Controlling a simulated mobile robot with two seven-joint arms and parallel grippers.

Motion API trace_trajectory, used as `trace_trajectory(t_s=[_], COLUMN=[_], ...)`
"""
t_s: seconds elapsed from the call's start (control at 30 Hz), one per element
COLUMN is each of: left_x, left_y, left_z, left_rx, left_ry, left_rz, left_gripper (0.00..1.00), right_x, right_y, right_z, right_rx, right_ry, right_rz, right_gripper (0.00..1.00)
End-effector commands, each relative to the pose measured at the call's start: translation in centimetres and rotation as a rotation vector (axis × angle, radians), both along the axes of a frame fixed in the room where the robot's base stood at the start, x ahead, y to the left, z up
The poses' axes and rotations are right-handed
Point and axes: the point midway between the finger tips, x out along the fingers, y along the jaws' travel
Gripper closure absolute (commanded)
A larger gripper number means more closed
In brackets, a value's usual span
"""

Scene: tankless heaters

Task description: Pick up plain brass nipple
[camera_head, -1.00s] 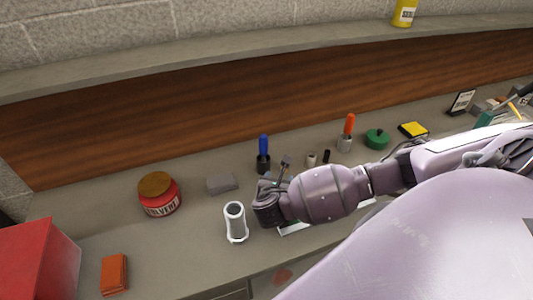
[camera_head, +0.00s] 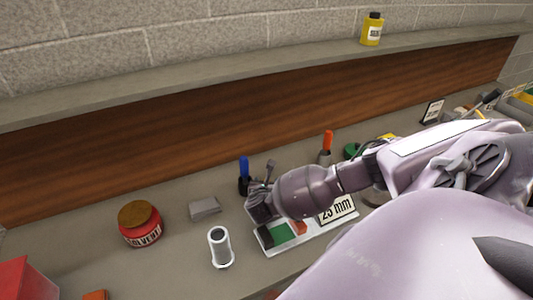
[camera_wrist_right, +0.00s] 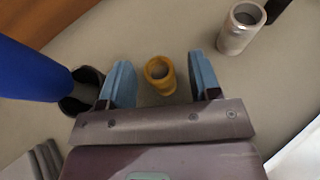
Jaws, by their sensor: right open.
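The plain brass nipple (camera_wrist_right: 160,75) is a short golden hollow cylinder standing on the counter in the right wrist view. My right gripper (camera_wrist_right: 162,80) is open, with its two blue-grey fingers on either side of the nipple and gaps between. I cannot tell how far above the counter the fingers are. In the head view my right gripper (camera_head: 257,192) hangs over the counter behind the tray, and the nipple is hidden there. My left gripper is not in view.
A grey metal cylinder (camera_wrist_right: 241,28) stands right of the nipple; a blue-handled tool (camera_wrist_right: 35,70) in a dark holder stands left.

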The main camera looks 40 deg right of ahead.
Motion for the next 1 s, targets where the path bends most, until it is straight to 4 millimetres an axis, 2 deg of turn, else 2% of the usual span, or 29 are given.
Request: trace_trajectory(t_s=[0.37,0.47,0.73,1.0], left_x=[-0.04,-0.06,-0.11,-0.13], left_y=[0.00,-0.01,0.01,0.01], left_z=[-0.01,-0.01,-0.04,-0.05], left_rx=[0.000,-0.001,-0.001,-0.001], left_ry=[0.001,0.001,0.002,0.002], left_rz=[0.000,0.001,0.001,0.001], left_gripper=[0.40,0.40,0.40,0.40], right_x=[0.55,0.55,0.54,0.56], right_y=[-0.68,-0.66,-0.66,-0.67], right_z=[-0.44,-0.43,-0.43,-0.27], right_rx=[0.001,0.001,0.001,0.001], right_ry=[0.001,0.001,0.001,0.000], right_rz=[0.000,0.000,0.000,0.000], right_gripper=[0.43,0.55,0.96,0.97])
